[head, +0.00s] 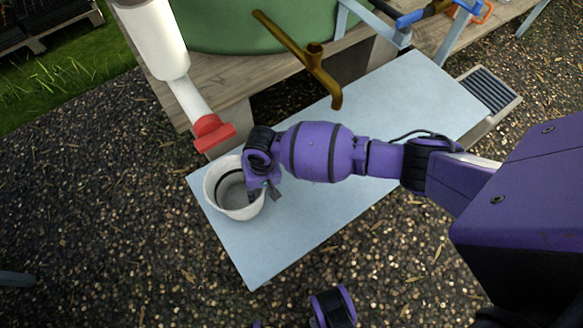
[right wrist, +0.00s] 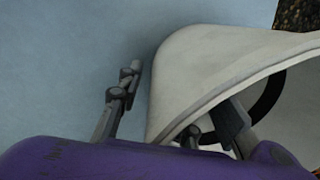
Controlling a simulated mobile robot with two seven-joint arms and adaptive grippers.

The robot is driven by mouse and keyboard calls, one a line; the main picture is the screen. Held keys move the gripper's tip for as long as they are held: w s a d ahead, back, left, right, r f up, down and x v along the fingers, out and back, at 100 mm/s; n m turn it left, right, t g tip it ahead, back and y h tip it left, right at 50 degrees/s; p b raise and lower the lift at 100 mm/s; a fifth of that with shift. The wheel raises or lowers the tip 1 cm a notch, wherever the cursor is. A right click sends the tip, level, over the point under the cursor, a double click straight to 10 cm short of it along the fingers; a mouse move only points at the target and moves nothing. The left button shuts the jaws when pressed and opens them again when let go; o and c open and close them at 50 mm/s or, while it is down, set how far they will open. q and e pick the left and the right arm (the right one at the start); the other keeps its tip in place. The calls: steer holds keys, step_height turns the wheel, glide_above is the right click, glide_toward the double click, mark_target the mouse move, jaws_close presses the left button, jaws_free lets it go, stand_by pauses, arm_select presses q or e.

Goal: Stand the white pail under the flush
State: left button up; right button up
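The white pail (head: 213,190) stands upright on the left end of the pale blue bench top (head: 300,235). A white pipe (head: 155,40) with a red end piece (head: 213,134), which may be the flush, comes down just behind the pail in the head view. My right gripper (head: 264,192) is at the pail's right rim. In the right wrist view its fingers straddle the pail's wall (right wrist: 200,75): one finger (right wrist: 118,100) is outside with a gap to the wall, the other inside. The inner finger's contact is unclear.
A brown tap (head: 318,70) sticks out from the green tank (head: 240,25) over the bench top. A wooden stand (head: 225,80) is behind. A grated drain (head: 488,90) lies right. The bench top in front of my arm is clear.

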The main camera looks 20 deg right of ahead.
arm_select(q)
steer(key=shift+s+a, duration=0.1)
steer(key=shift+s, duration=0.2)
arm_select(e)
steer(key=r, duration=0.4)
steer(key=d+r, duration=0.1)
steer(key=r, duration=0.7)
steer(key=shift+d, duration=0.15)
steer(key=shift+f, duration=0.1)
